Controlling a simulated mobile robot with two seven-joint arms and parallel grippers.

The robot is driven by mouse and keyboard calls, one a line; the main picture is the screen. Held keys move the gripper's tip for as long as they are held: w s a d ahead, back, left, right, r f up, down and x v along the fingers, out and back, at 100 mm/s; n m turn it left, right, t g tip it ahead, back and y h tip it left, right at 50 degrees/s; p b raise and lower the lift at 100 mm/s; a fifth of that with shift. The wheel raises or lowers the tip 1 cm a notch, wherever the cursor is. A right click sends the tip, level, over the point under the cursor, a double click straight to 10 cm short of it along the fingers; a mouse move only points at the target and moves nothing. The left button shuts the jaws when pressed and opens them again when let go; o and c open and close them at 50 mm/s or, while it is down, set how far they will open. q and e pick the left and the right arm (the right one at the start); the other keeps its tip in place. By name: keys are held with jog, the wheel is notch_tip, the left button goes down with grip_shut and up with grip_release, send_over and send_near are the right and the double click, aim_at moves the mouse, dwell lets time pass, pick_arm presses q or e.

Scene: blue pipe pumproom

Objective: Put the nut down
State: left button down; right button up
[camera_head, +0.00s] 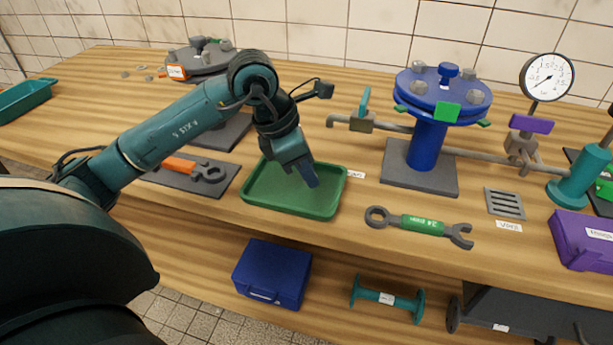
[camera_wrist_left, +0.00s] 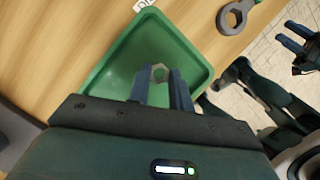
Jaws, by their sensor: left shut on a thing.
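My left gripper (camera_head: 308,178) points down over the green tray (camera_head: 258,205), its blue fingers inside the tray's outline. In the left wrist view its fingers (camera_wrist_left: 160,82) are shut on a small grey hex nut (camera_wrist_left: 159,73), held at the fingertips above the tray floor (camera_wrist_left: 125,60). The head view hides the nut behind the fingers. I cannot tell exactly how high the nut is. The tray looks otherwise empty. My right gripper (camera_wrist_left: 295,37) shows small at the wrist view's right edge; I cannot tell its opening.
A green-handled wrench (camera_head: 420,224) lies right of the tray, and an orange-handled wrench (camera_head: 195,168) lies left on a dark mat. A blue flanged pipe stand (camera_head: 427,145) rises behind on the right. The table's front edge is close to the tray.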

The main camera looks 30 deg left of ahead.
pick_arm(q)
jog(key=shift+f, duration=1.05)
pick_arm(e)
jog(key=shift+w+d+r, duration=0.1)
jog(key=shift+r, duration=0.15)
pick_arm(q)
jog(key=shift+f, duration=0.1)
pick_arm(e)
jog(key=shift+f, duration=0.1)
pick_arm(q)
jog(key=c, duration=1.7)
grip_release()
jog(key=shift+f, duration=0.1)
jog(key=o, duration=0.4)
jog(key=shift+o, duration=0.2)
